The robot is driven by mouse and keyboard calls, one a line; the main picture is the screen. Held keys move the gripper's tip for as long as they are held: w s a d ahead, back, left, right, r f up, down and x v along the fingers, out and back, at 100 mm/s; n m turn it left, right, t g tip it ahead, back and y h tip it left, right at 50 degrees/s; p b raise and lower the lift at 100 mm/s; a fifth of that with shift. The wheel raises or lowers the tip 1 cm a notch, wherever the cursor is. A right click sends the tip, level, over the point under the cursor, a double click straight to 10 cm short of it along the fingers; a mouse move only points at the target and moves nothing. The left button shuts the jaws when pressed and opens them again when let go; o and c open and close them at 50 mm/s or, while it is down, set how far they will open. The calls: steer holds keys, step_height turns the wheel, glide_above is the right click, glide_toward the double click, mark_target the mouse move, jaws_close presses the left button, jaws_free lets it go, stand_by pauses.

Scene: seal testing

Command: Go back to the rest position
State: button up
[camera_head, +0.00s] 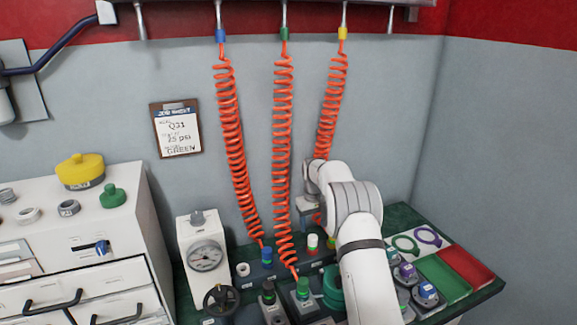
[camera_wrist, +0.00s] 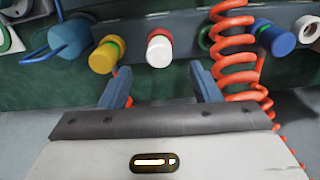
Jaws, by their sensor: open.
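My gripper (camera_wrist: 161,84) is open in the wrist view, with nothing between its two fingers. Just beyond the fingers is a white-capped fitting (camera_wrist: 159,48), with a yellow one (camera_wrist: 104,56) to its left and a blue one (camera_wrist: 275,38) to its right. An orange coiled hose (camera_wrist: 236,72) passes close beside the right finger; I cannot tell whether they touch. In the head view my arm reaches over the green bench (camera_head: 405,216), and the white-capped fitting (camera_head: 313,242) stands below my wrist. My fingers are mostly hidden there.
Coiled hoses with blue (camera_head: 232,130), green (camera_head: 283,150) and yellow (camera_head: 331,100) top fittings hang around my arm. A gauge (camera_head: 205,256) and handwheel (camera_head: 221,300) stand left. A job sheet (camera_head: 177,132) hangs on the wall.

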steer(key=s+r+m+t+p, duration=0.1)
steer(key=s+r+m+p, duration=0.15)
steer(key=s+r, duration=1.75)
steer(key=s+d+r+t+p, duration=0.1)
steer(key=s+r+p, duration=0.1)
steer(key=s, duration=2.5)
steer(key=shift+r+m+t+p, duration=0.3)
steer(key=shift+r+m+p, duration=0.1)
steer(key=shift+r, duration=0.15)
